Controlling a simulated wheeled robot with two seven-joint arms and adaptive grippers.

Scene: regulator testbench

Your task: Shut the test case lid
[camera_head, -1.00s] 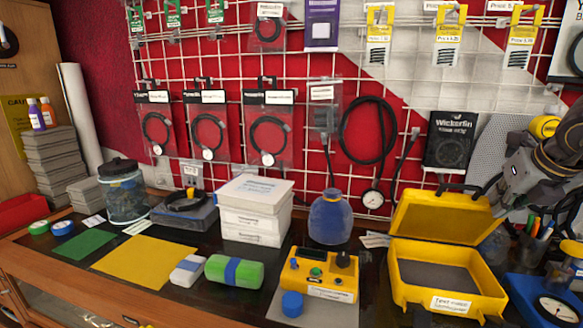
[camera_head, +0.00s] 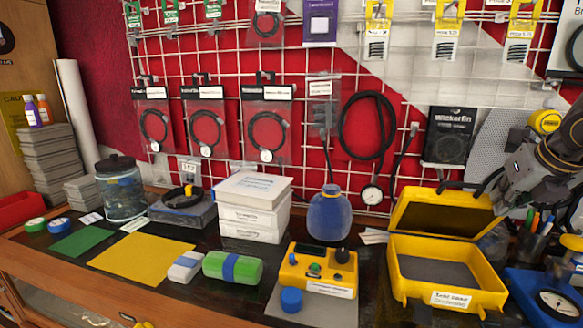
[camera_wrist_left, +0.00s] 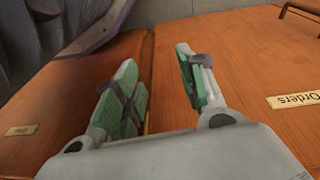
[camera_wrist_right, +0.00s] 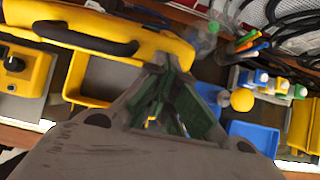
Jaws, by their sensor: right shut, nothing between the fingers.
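The yellow test case stands open at the right of the bench. Its base (camera_head: 440,297) has a grey floor and a white label. Its lid (camera_head: 399,212) stands raised at the back, with a black handle on its top edge. My right gripper (camera_head: 482,187) is shut and empty at the lid's upper right corner. In the right wrist view, the shut fingertips (camera_wrist_right: 168,66) are close beside the lid (camera_wrist_right: 150,42) and its black handle (camera_wrist_right: 85,38); I cannot tell whether they touch. My left gripper (camera_wrist_left: 160,75) is open and empty, in front of wooden drawer fronts.
A yellow regulator box (camera_head: 318,270) and a blue round vessel (camera_head: 330,215) stand left of the case. A blue tray with a gauge (camera_head: 545,300) and a pen cup (camera_head: 530,243) are on its right. A hanging gauge (camera_head: 371,194) is behind the case.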

